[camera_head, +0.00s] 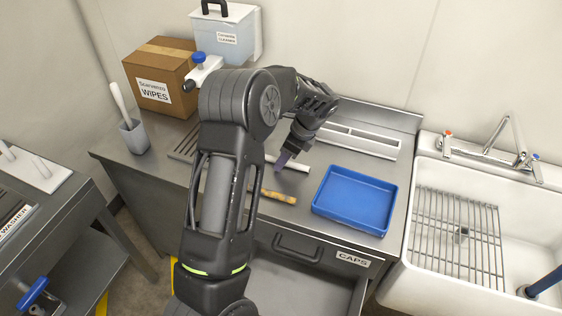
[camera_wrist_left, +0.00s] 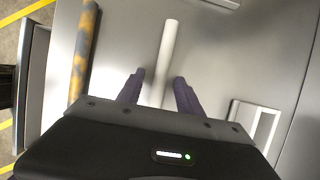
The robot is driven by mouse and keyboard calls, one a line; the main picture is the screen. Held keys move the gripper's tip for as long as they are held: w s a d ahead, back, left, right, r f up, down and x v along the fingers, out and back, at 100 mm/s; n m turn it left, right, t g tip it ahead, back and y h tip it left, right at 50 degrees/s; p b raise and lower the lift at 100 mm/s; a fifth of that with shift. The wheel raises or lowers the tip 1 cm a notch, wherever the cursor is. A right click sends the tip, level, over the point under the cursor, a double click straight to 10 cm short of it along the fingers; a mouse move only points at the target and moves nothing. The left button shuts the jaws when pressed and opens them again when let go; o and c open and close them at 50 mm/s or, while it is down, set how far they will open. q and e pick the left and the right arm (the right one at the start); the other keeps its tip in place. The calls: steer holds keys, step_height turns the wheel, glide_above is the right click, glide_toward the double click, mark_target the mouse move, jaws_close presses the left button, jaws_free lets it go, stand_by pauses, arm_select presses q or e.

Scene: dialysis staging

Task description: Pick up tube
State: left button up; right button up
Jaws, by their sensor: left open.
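A white tube (camera_head: 297,167) lies on the steel counter. A second tube, mottled orange and grey (camera_head: 278,196), lies nearer the counter's front edge. My left gripper (camera_head: 281,163) points down at the white tube, its fingers hiding part of it. In the left wrist view the white tube (camera_wrist_left: 168,45) runs between the two spread fingers of the left gripper (camera_wrist_left: 158,82); its near part is hidden by the gripper body. The mottled tube (camera_wrist_left: 83,52) is left of the fingers there. I cannot tell how high the fingers are above the counter. My right gripper is not in view.
An empty blue tray (camera_head: 355,200) stands right of the tubes. A slotted white rack (camera_head: 360,138) is behind it. A drawer (camera_head: 310,285) marked CAPS is open below. A wipes box (camera_head: 158,78) stands at the back left, a sink (camera_head: 430,260) at the right.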

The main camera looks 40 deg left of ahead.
arm_select(q)
jaws_close()
stand_by(0.3)
stand_by(1.1)
